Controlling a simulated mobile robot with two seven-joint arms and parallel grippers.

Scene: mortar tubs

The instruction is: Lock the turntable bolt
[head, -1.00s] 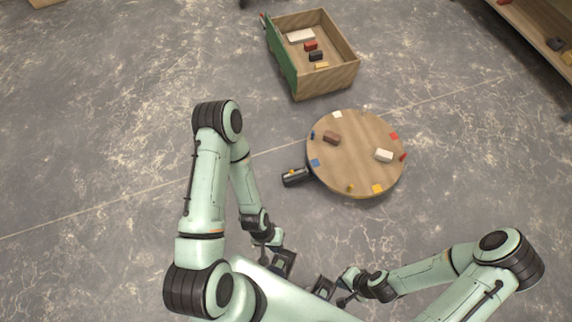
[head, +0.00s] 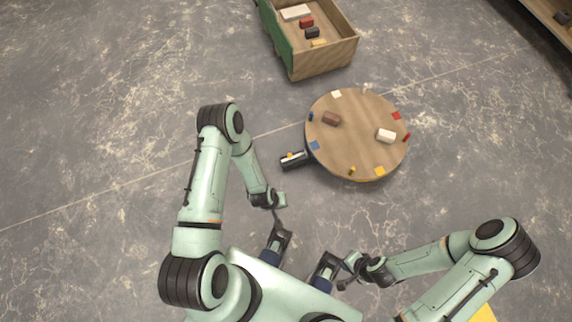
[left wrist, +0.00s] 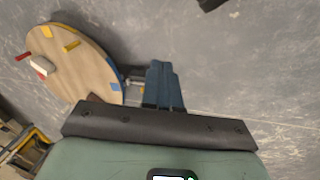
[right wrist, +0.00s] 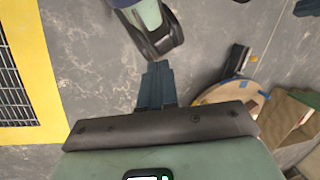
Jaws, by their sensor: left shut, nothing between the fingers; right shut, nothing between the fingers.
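The turntable (head: 358,150) is a round wooden disc with coloured tabs along its rim. A dark bolt housing (head: 291,163) with a small yellow part juts from its left side; whether the bolt is in or out is too small to tell. The left wrist view shows the turntable (left wrist: 80,72) beyond my fingers, the housing partly hidden by them. My left gripper (head: 272,257) is shut and empty, below the housing and apart from it. My right gripper (head: 319,284) is shut and empty, farther from the turntable. The right wrist view shows the housing (right wrist: 237,60) to the right.
A brown block (head: 331,118) and a white block (head: 386,136) lie on the turntable. An open wooden box (head: 325,66) with a green side holds several blocks behind it. A shelf (head: 545,22) stands top right. A yellow-bordered grating (right wrist: 40,70) lies on the floor.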

